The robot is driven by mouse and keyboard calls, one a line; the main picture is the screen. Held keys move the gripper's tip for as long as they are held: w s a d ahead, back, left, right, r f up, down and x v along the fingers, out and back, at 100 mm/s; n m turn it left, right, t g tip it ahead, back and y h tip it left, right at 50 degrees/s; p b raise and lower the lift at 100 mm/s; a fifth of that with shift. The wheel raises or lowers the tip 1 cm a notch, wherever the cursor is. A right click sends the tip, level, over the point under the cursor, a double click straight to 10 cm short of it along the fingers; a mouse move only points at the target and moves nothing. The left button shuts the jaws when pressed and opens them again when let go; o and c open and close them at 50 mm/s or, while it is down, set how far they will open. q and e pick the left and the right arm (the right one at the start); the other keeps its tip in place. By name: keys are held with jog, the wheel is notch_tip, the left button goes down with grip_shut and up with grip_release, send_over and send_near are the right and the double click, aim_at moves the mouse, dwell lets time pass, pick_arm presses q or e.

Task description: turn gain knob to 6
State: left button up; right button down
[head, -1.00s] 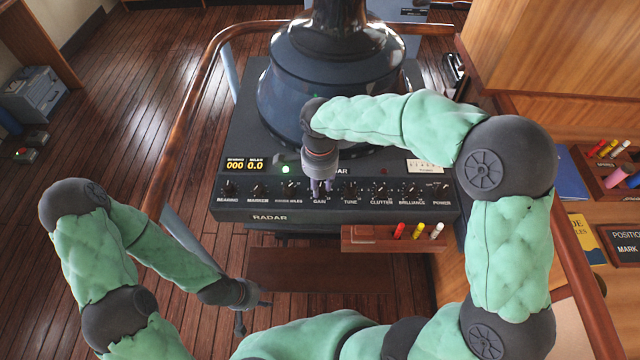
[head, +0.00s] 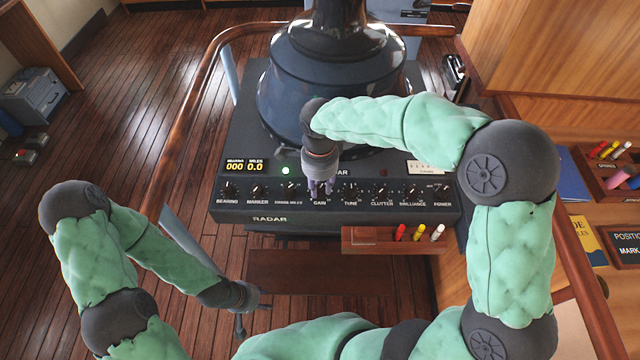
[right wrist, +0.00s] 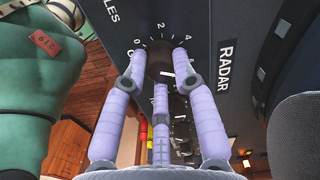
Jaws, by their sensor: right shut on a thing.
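The radar console (head: 300,216) stands in the middle of the head view, with a row of black knobs along its front panel.
A small wooden tray (head: 372,240) with markers juts out below the panel. A wooden handrail (head: 192,80) curves around the console.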

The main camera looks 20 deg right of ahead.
aim_at(320, 188)
jog(key=c, duration=1)
grip_release()
notch_tip(320, 188, up, 12)
